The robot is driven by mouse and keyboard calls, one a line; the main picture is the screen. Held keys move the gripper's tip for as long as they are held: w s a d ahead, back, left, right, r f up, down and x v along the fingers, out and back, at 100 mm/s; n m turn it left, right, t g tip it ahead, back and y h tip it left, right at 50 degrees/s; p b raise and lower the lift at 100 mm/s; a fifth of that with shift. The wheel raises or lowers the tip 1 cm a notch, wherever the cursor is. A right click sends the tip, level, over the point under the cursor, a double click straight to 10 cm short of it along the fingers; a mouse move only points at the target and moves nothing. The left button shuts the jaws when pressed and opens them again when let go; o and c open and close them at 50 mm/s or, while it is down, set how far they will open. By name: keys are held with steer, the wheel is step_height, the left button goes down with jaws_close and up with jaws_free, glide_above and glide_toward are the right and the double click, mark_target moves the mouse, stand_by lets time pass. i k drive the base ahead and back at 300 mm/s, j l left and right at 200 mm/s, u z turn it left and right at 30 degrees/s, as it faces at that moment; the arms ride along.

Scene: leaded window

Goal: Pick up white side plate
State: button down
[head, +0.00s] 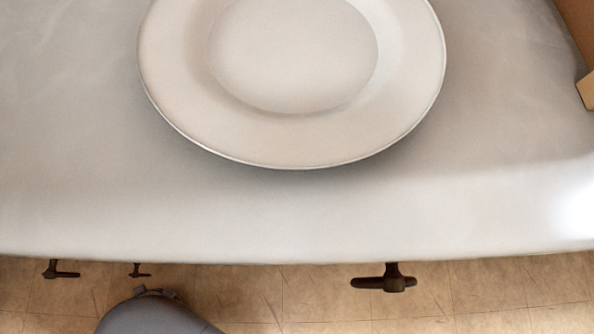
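The white side plate (293,140) lies flat on a pale, smooth surface (80,190) at the top middle of the head view. Its far rim is cut off by the top of the picture. It has a wide rim and a shallow round well, and looks empty. My gripper is not in the picture, so where it is relative to the plate does not show.
The front edge of the surface runs across the lower part, with dark handles (384,279) below it. Brown tiled floor (480,290) lies beyond the edge. A brown wooden object (586,90) stands at the right edge. The surface around the plate is clear.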

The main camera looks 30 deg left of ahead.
mark_target(288, 84)
steer(key=l+u, duration=1.05)
steer(key=k+j, duration=0.05)
steer(key=j, duration=0.05)
